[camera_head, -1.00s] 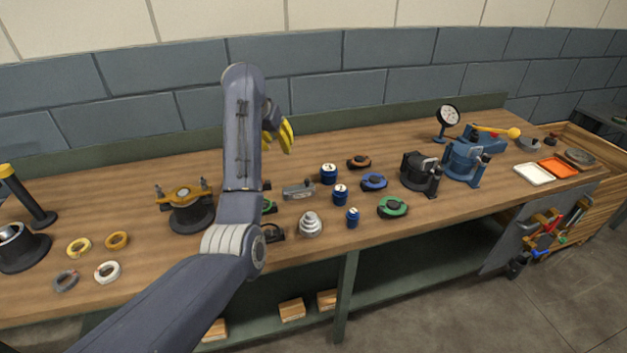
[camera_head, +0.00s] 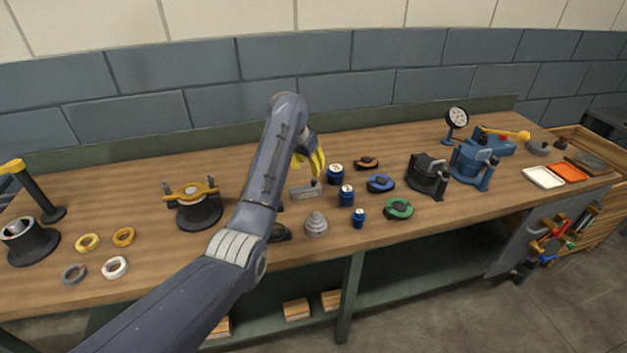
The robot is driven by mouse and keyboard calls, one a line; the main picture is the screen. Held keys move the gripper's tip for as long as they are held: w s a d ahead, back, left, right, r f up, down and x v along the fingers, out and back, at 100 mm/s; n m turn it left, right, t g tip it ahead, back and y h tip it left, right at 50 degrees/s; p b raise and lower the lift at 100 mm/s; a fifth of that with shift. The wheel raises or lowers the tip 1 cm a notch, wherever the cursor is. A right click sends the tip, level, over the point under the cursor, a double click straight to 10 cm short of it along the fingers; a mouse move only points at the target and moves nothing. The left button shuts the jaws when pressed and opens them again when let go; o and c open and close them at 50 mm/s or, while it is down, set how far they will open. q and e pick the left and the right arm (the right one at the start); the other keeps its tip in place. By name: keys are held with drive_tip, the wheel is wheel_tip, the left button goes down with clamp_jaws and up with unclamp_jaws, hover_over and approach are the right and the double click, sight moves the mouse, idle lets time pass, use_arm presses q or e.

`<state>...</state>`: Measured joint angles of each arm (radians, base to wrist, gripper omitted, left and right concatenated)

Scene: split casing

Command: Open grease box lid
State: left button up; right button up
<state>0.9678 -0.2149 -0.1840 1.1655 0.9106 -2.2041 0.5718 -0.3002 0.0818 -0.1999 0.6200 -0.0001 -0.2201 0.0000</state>
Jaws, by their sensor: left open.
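My left gripper (camera_head: 312,162) has yellow fingers and hangs open and empty over the bench, behind the small grey block (camera_head: 304,192) and just left of the blue cans. Three blue cans with pale tops stand in a slanting row: the rear can (camera_head: 336,175), the middle can (camera_head: 346,196) and the front can (camera_head: 358,219). I cannot tell which object is the grease box; no open lid is visible. My left forearm hides part of the bench left of the grey block. My right gripper is not in view.
Orange (camera_head: 366,163), blue (camera_head: 380,184) and green (camera_head: 398,209) ring-like parts lie right of the cans. A stepped grey cone (camera_head: 316,225) stands in front. A black fixture (camera_head: 428,174) and blue vise (camera_head: 474,160) stand farther right. Bare wood lies along the back.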

sight(314, 179)
use_arm(q)
drive_tip(key=shift+x, duration=4.25)
drive_tip(key=shift+c, duration=0.3)
clamp_jaws()
drive_tip(key=shift+r, duration=0.1)
